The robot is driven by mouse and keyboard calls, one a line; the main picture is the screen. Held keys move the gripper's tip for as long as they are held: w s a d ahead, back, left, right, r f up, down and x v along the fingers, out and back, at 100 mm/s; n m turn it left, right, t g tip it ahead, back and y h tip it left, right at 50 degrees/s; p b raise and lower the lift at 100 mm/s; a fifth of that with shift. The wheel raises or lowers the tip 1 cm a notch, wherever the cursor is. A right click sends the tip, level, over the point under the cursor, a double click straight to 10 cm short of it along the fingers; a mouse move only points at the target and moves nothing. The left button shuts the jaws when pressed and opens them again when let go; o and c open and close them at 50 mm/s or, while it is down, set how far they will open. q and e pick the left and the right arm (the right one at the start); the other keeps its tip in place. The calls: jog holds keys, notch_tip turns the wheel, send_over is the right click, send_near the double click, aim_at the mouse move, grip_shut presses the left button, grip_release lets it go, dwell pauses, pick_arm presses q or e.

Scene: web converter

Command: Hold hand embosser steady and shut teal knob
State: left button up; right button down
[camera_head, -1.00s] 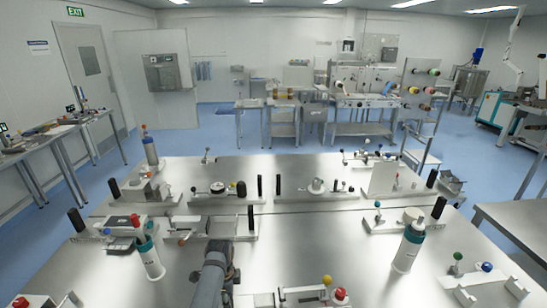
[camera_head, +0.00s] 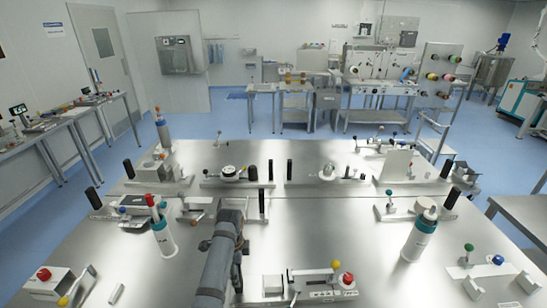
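A fixture with a small teal-looking ball knob (camera_head: 389,192) on a stem stands on the right half of the steel table. A greener ball knob (camera_head: 469,247) stands on another small fixture nearer at the right. Which fixture is the hand embosser I cannot tell. One dark grey arm of mine, apparently the left, rises from the bottom left of centre. Its end (camera_head: 232,212) lies over the table's middle, left of both knobs and apart from them. Its fingers are not distinguishable. My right gripper is not in view.
A white bottle with teal bands (camera_head: 419,238) stands by the teal-knob fixture; another bottle (camera_head: 162,235) stands left. A fixture with yellow and red knobs (camera_head: 320,282) sits at front centre. Several black posts stand along the middle. Bare steel (camera_head: 330,225) lies between.

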pick_arm(q)
notch_tip(320, 180, up, 8)
jog(key=shift+f, duration=0.1)
